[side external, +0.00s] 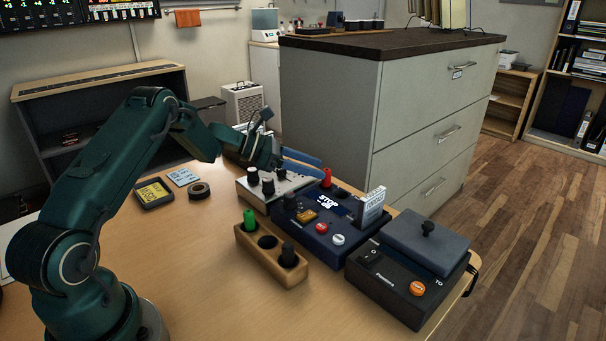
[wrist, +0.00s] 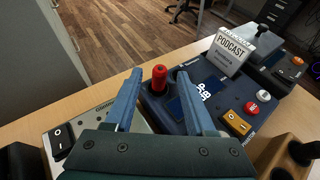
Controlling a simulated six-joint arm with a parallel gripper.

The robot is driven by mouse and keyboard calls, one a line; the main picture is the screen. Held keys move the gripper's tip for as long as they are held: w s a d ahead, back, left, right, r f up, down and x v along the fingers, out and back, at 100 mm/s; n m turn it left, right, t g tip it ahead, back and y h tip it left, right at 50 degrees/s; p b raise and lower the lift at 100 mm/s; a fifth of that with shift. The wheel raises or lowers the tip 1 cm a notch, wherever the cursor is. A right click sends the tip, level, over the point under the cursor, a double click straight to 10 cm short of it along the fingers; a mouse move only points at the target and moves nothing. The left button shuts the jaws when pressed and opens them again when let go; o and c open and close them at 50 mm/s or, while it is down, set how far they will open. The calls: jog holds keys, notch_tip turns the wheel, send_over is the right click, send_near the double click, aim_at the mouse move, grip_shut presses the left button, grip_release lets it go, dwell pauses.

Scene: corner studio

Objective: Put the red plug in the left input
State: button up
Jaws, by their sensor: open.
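The red plug (side external: 326,177) stands upright at the back edge of the dark blue box (side external: 311,230), seemingly in the left of two inputs. It also shows in the wrist view (wrist: 159,79). A dark input (side external: 342,191) beside it, on the right, looks empty. My gripper (side external: 319,168) is open, its blue fingers apart and pointing toward the plug. In the wrist view the plug shows between and beyond the fingertips (wrist: 160,76), with no finger visibly touching it. The plug's lower end is hidden.
A wooden holder (side external: 252,248) in front has a green plug (side external: 250,220), an empty middle hole and a black plug (side external: 288,255). A grey knob box (side external: 249,197) stands left, a black pedal box (side external: 386,285) right. A white podcast card (side external: 371,207) rises from the blue box.

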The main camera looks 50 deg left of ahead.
jog(key=v, duration=0.7)
jog(key=shift+s+a+r, duration=0.1)
jog(key=shift+s+a, duration=0.05)
jog(key=shift+a, duration=0.05)
jog(key=shift+s+r, duration=0.2)
jog(key=s+d+r+m+g+y, duration=0.1)
jog(key=s+d+r+m+g, duration=0.2)
jog(key=s+d+m, duration=0.4)
jog(key=s+d+r+m+g, duration=0.25)
jog(key=d+m, duration=0.35)
jog(key=d, duration=0.3)
jog(key=s+d+m+y, duration=0.1)
jog(key=s+m+y, duration=0.6)
jog(key=s+m, duration=0.8)
jog(key=shift+s+d+f, duration=0.2)
jog(key=shift+s+d, duration=0.1)
jog(key=shift+t, duration=0.25)
